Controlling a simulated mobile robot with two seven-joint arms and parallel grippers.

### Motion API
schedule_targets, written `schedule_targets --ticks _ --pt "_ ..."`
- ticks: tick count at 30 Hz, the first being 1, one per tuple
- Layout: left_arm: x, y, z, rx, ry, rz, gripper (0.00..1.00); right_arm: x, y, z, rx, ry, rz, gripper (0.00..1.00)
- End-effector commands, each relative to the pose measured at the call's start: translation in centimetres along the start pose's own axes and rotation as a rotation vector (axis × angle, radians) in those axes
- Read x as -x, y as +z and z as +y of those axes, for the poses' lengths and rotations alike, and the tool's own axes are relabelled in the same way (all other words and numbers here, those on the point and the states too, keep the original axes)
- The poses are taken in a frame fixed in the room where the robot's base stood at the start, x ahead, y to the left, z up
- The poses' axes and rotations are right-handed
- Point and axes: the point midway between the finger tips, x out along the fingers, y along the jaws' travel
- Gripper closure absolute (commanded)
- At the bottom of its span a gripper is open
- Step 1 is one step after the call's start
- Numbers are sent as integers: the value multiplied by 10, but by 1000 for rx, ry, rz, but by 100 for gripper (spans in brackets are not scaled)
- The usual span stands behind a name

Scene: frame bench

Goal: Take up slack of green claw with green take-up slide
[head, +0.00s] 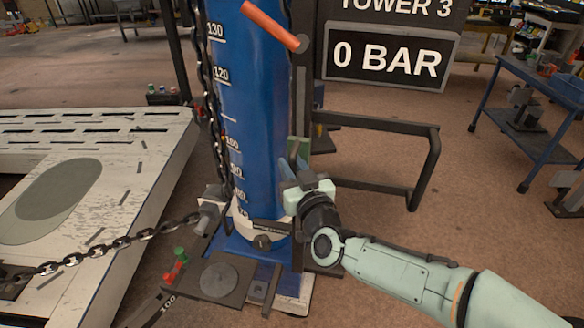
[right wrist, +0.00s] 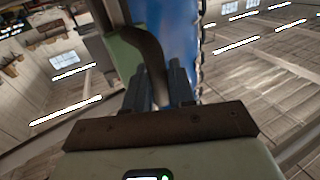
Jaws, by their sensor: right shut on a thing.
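A green slide block (head: 299,146) sits on the right side of the blue tower (head: 254,100). It also shows at the upper left in the right wrist view (right wrist: 124,52). My right gripper (head: 293,165) is against it, low on the tower. In the right wrist view its two dark fingers (right wrist: 163,90) are shut around a dark curved handle (right wrist: 150,50) beside the green block. The grip point is partly hidden by the gripper in the head view. I cannot make out a green claw. My left gripper is not in view.
A black chain (head: 120,242) runs from lower left to a grey block (head: 209,214) at the tower's foot; another hangs down its left side. A dark tubular frame (head: 425,165) stands right of the tower. A sign (head: 392,58) reads 0 BAR.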

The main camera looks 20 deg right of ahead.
Motion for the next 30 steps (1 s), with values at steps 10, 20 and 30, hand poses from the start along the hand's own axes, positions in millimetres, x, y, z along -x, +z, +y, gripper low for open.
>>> schedule_targets --ticks 10,20,30 --pt "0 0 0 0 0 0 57 0 15 0 -2 -4 -36 59" --pt "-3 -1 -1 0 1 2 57 22 10 0 0 -4 -27 59" --pt "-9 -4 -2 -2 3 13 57 96 9 1 0 -2 -30 59"
